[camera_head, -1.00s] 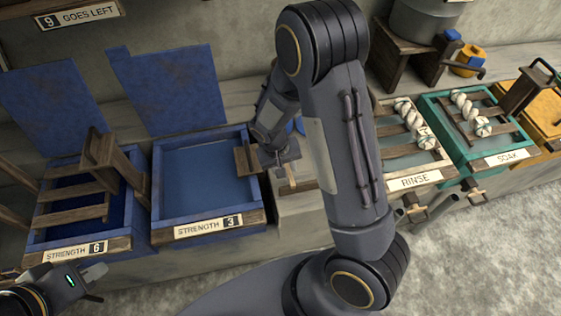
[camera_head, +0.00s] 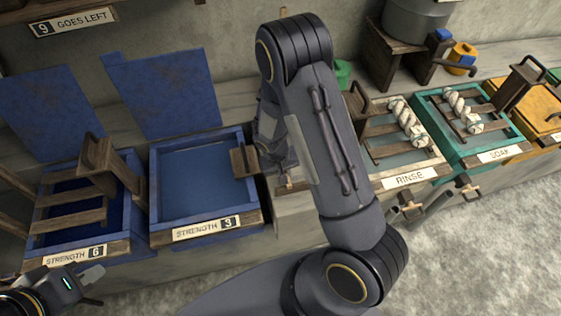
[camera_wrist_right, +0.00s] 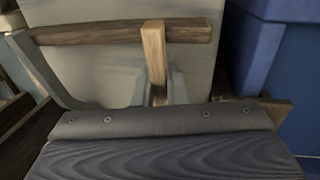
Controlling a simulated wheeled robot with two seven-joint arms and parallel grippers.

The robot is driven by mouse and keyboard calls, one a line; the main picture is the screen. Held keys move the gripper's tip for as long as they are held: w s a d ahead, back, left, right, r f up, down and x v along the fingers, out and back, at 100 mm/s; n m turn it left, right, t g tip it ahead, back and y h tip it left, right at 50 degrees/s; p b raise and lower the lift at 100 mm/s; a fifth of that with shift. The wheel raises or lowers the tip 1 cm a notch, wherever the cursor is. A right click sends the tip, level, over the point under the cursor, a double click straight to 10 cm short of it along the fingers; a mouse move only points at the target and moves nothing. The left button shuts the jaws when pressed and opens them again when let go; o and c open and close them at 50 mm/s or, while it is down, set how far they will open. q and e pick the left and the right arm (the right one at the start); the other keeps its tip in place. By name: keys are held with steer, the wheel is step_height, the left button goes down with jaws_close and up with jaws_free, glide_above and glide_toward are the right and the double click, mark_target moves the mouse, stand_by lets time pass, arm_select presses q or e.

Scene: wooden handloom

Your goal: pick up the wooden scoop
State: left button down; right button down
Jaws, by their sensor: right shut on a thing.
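The wooden scoop (camera_wrist_right: 154,55) shows in the right wrist view as a pale brown upright piece beside one finger. In the head view my right gripper (camera_head: 284,160) is low between the blue vat and the rinse tray, largely covered by my own arm. The scoop's full shape is not visible there. My left gripper (camera_head: 88,284) is at the lower left, away from the scoop; its jaw gap is unclear.
Blue vats marked STRENGTH 6 (camera_head: 70,256) and STRENGTH 3 (camera_head: 200,229) stand left of my right arm. A wooden block (camera_head: 244,161) is at the right vat's edge. The RINSE tray (camera_head: 408,179) and the green SOAK tray (camera_head: 500,154) stand right, holding white twisted skeins.

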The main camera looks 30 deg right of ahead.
steer(key=shift+r, duration=0.1)
steer(key=shift+w+r, duration=0.1)
steer(key=shift+r, duration=0.4)
steer(key=s+a+r+b, duration=0.2)
steer(key=s+a+r, duration=0.7)
steer(key=r, duration=0.3)
steer(key=shift+s+a, duration=0.25)
steer(key=shift+s, duration=0.5)
steer(key=shift+f, duration=0.1)
